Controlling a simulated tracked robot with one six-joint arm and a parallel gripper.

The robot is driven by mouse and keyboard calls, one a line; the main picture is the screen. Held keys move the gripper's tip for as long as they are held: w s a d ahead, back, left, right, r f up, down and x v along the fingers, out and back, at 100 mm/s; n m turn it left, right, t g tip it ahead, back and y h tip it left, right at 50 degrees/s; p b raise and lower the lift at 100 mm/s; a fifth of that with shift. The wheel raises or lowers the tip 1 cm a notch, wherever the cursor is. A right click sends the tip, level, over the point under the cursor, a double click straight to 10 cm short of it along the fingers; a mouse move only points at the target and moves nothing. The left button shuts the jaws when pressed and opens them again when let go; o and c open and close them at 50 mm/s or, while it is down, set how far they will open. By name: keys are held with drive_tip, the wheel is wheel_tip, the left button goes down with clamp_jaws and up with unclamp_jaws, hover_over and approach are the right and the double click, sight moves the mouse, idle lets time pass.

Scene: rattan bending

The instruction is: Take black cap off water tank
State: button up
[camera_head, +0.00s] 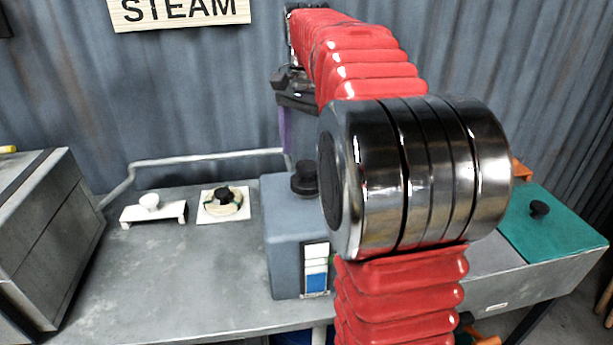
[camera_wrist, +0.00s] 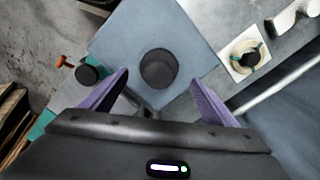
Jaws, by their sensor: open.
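The water tank (camera_head: 283,226) is a blue-grey box on the grey bench, with a level window on its front. Its black cap (camera_head: 305,178) sits on top. In the wrist view the tank (camera_wrist: 128,38) is seen from above, with the round black cap (camera_wrist: 158,69) near the middle. My gripper (camera_wrist: 160,82) is open, its two purple fingers spread to the left and right of the cap. Whether the fingertips are level with the cap or above it, I cannot tell. In the head view my red arm hides the tank's right side and most of my gripper.
A white board with a black knob (camera_head: 223,196) and a white stand (camera_head: 149,208) lie left of the tank. A grey box (camera_head: 48,240) stands far left. A teal lid with a black knob (camera_head: 539,209) is at the right. A pipe runs behind.

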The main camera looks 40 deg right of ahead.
sight(306, 166)
drive_tip(key=shift+s+a+f, duration=0.1)
drive_tip(key=shift+f, duration=2.5)
drive_tip(key=c, duration=1.1)
